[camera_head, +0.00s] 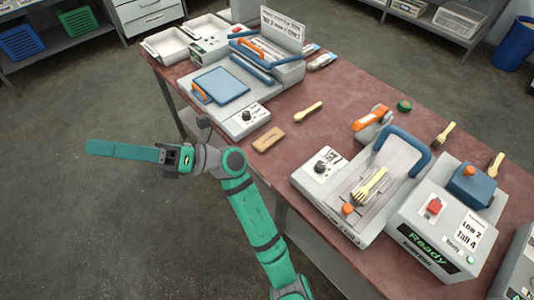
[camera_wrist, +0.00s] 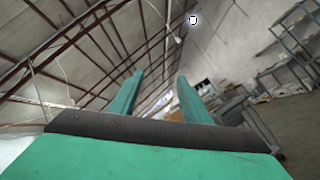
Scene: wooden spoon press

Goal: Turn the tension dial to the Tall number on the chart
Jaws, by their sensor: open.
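A chart (camera_head: 468,236) on the white press unit at the right reads "Low 2" and "Tall 4". A dark dial (camera_head: 320,166) sits on a white panel left of the blue-handled press. Another dark dial (camera_head: 247,116) sits on a panel by the blue pad. Their small markings are too blurred to read, and I cannot tell which is the tension dial. My gripper (camera_head: 92,148) is off the table's left side, pointing left, far from both dials. In the wrist view its two green fingers (camera_wrist: 160,78) are apart with nothing between them.
A blue-handled press (camera_head: 405,150) holds a wooden fork (camera_head: 370,187). A green "Ready" display (camera_head: 427,251) and red button (camera_head: 434,207) are on the right unit. A wooden block (camera_head: 268,140) and spoon (camera_head: 308,111) lie mid-table. Floor left of the table is clear.

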